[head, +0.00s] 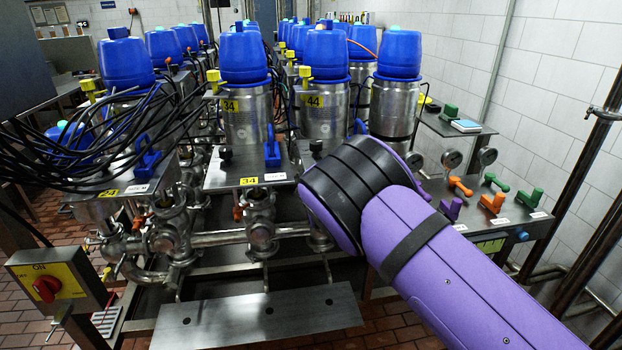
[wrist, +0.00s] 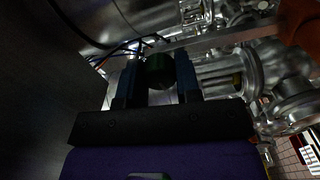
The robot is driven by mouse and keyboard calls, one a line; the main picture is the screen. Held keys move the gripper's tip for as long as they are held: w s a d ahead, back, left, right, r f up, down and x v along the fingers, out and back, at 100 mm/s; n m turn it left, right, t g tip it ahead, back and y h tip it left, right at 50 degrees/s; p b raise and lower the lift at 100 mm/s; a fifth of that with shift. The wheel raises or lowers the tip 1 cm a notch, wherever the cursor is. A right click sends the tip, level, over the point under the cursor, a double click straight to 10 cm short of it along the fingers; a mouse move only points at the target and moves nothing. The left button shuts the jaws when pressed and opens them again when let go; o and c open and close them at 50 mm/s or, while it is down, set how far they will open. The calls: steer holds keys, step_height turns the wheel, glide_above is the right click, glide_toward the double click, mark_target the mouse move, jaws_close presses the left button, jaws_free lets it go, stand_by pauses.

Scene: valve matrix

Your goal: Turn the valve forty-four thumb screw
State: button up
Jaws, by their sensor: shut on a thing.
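Valve forty-four (head: 326,115) is a steel cylinder with a blue cap and a yellow "44" label, in the second column of the head view. My purple arm covers the area in front of and below it, and my gripper is hidden there. In the wrist view my gripper (wrist: 159,82) has its two dark fingers on either side of a dark green round knob (wrist: 160,71), shut on it. The knob appears to be the thumb screw; the dim light hides its detail. Steel pipework (wrist: 225,75) lies just beyond and to the right.
Valve thirty-four (head: 245,115) stands to the left, with an orange part (head: 238,213) below its plate. A side bench (head: 500,215) with coloured handles is at right. A control box with a red knob (head: 47,288) is at lower left. Black cables hang at left.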

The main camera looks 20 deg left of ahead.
steer(key=o, duration=0.9)
steer(key=shift+o, duration=0.2)
steer(key=shift+s, duration=0.1)
steer(key=v, duration=1)
steer(key=shift+s, duration=0.3)
steer(key=shift+d, duration=0.15)
